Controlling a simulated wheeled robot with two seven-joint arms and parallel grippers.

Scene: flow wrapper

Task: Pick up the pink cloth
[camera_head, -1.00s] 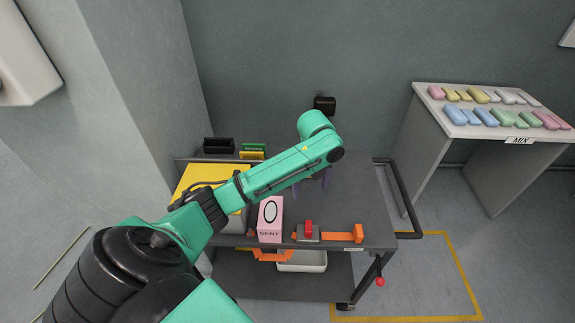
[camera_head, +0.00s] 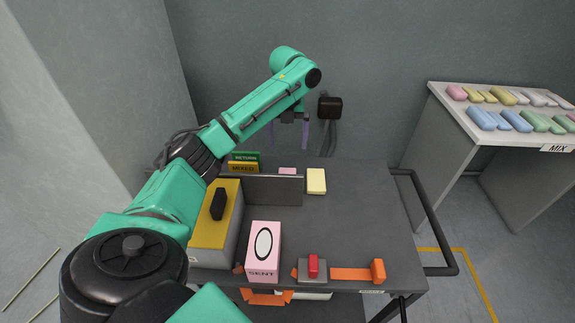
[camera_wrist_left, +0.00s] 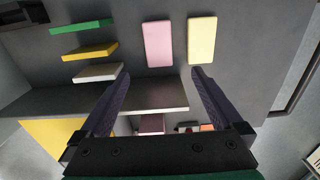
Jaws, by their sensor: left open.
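The pink cloth (camera_wrist_left: 158,44) lies flat on the grey cart top in the left wrist view, beside a yellow cloth (camera_wrist_left: 201,40). In the head view only a strip of the pink cloth (camera_head: 288,171) shows behind a low grey upright plate (camera_head: 262,190); the yellow cloth (camera_head: 316,181) is to its right. My left gripper (camera_head: 290,140) is above the far part of the cart, fingers pointing down. In the left wrist view its fingers (camera_wrist_left: 155,95) are spread wide with nothing between them, apart from the cloth. My right gripper is in neither view.
A yellow-topped box (camera_head: 217,230) and a pink SENT box (camera_head: 264,250) stand on the cart (camera_head: 350,225). Green and yellow signs (camera_head: 245,162) stand at the back left. The cart's right side is clear.

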